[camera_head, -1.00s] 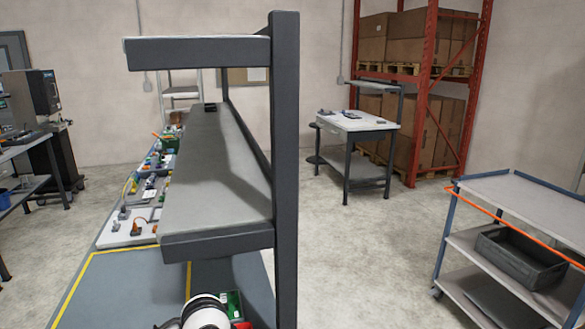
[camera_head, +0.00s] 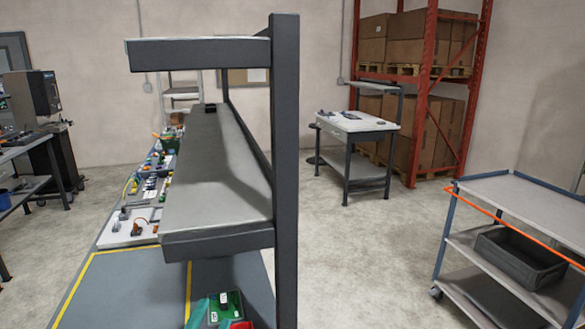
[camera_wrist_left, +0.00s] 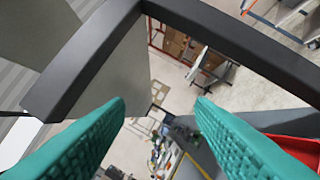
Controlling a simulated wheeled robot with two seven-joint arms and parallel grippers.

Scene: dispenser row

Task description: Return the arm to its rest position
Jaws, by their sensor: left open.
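My left gripper shows in the left wrist view (camera_wrist_left: 160,104) as two teal ribbed fingers, spread apart with nothing between them. In the head view only a bit of teal, likely a finger of my left gripper (camera_head: 199,312), shows at the bottom edge, just left of the shelf's upright. The rest of the left arm is out of that view. My right gripper is in neither current view.
A grey shelf frame (camera_head: 285,170) stands close in front, over the bench (camera_head: 130,285). In the wrist view its dark bar (camera_wrist_left: 235,40) crosses near the fingers. A green item (camera_head: 232,303) and a red item (camera_head: 241,325) lie low. A cart (camera_head: 520,200) stands right.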

